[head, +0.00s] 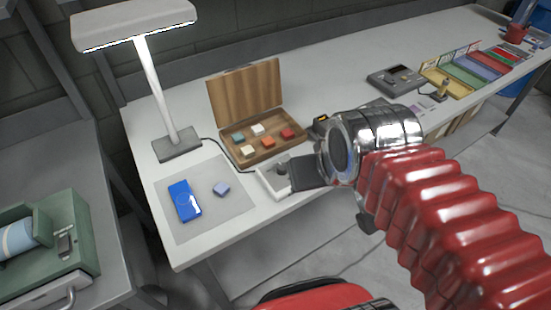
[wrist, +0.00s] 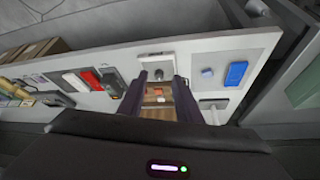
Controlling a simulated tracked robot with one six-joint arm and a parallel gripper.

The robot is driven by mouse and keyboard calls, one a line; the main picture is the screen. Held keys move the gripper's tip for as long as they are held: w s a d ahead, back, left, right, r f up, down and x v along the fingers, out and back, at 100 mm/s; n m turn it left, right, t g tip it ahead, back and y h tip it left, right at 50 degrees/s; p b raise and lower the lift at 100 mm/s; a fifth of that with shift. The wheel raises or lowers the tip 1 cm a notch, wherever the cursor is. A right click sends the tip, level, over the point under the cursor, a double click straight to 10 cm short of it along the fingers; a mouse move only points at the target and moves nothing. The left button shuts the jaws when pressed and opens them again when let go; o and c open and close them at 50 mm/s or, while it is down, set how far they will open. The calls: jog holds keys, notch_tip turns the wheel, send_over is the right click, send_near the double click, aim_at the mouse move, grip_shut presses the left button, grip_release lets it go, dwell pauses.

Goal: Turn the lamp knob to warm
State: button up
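The desk lamp (head: 150,75) stands at the left of the white bench, its long head lit. A cord runs from its base to a small white control box (head: 272,186) with a grey knob (head: 281,169) on top. My gripper (head: 300,172) is at the right side of this box in the head view, dark fingers partly covering it. In the wrist view the knob (wrist: 159,74) appears between the tips of my open fingers (wrist: 159,80). Whether a finger touches it I cannot tell. The knob's markings are too small to read.
A wooden box (head: 245,95) with its lid up and several small blocks stands behind the control box. A grey mat (head: 215,222) holds a blue device (head: 185,201) and a lavender block (head: 221,189). Grey devices and coloured trays (head: 470,82) lie to the right.

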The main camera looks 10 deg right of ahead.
jog(key=shift+o, duration=1.4)
jog(key=shift+w+r, duration=0.1)
jog(key=shift+w, duration=0.05)
jog(key=shift+o, duration=0.2)
jog(key=shift+w+a+r, duration=0.15)
jog(key=shift+w+r, duration=0.05)
jog(key=shift+w, duration=0.35)
jog(key=n+g, duration=0.6)
send_over(283, 166)
jog(key=f, duration=0.3)
jog(key=shift+w+d+f+y, duration=0.2)
jog(key=shift+d+f+y, duration=0.1)
jog(key=shift+f, duration=0.1)
jog(key=f, duration=1.3)
jog(key=shift+s+a+f, duration=0.2)
jog(key=shift+a+f, duration=0.1)
jog(key=shift+f, duration=0.1)
jog(key=shift+c, duration=0.4)
